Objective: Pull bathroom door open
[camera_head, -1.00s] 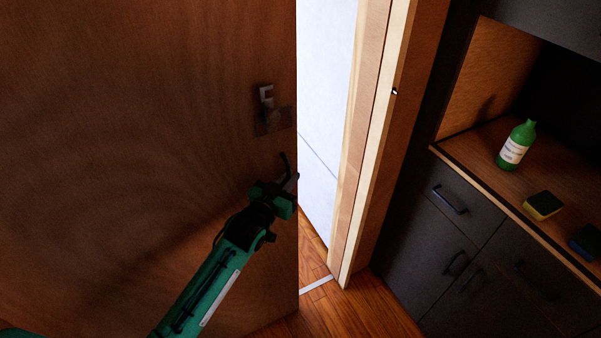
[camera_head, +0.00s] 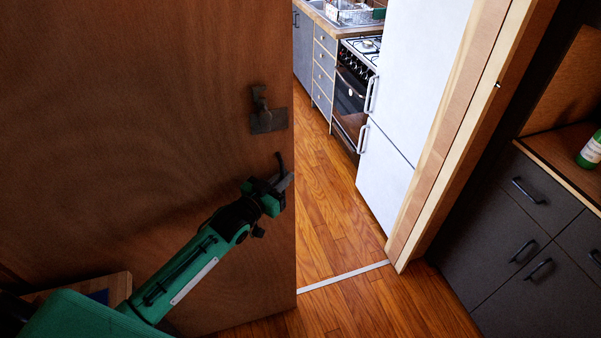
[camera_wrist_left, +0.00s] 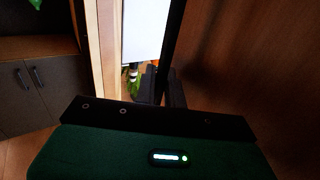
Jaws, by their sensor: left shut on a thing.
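The brown wooden bathroom door (camera_head: 150,120) fills the left of the head view and stands partly open, with a wide gap at its free right edge. A dark metal latch plate with a handle (camera_head: 266,118) sits on it near that edge. My left gripper (camera_head: 282,178) is at the free edge, below the latch, and is shut on the door's edge. In the left wrist view the door (camera_wrist_left: 250,60) fills the right side, and the dark fingers (camera_wrist_left: 165,88) are at its edge. The exact contact is too dark to see. My right gripper is not in view.
The door frame (camera_head: 455,140) stands right of the gap, with a pale threshold strip (camera_head: 345,277) on the floor. Beyond are a white fridge (camera_head: 415,90) and a stove (camera_head: 352,95). A dark cabinet (camera_head: 530,240) with a green bottle (camera_head: 590,150) stands at right. The floor in the doorway is clear.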

